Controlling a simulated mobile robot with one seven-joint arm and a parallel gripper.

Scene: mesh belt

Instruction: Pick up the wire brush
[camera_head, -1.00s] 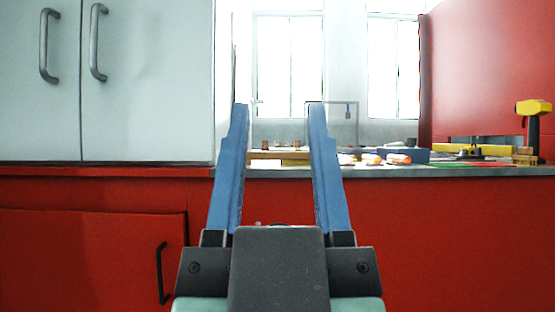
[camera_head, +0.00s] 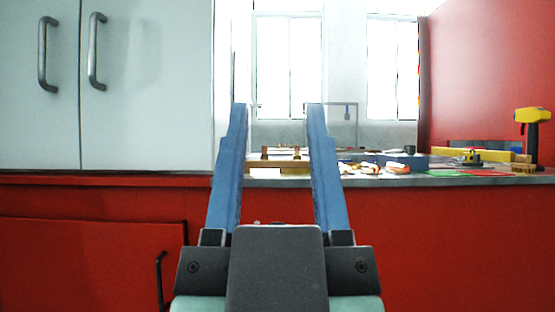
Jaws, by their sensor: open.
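My gripper (camera_head: 280,108) is in the middle of the camera_head view, its two blue fingers pointing forward and spread apart. It is open with nothing between the fingers; the worktop shows through the gap beyond them. I cannot make out the wire brush for certain. A small brown bristly-looking object (camera_head: 524,164) lies near the right end of the worktop, below the yellow tool, and may be the brush. It is well to the right of my gripper and apart from it.
The grey worktop (camera_head: 390,181) runs above red cabinets (camera_head: 440,245). Small orange-and-white items (camera_head: 397,167), a blue box (camera_head: 405,158), a yellow bar (camera_head: 480,154) and a yellow-and-black tool (camera_head: 532,116) stand on it. A pale cupboard (camera_head: 150,95) stands at the left.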

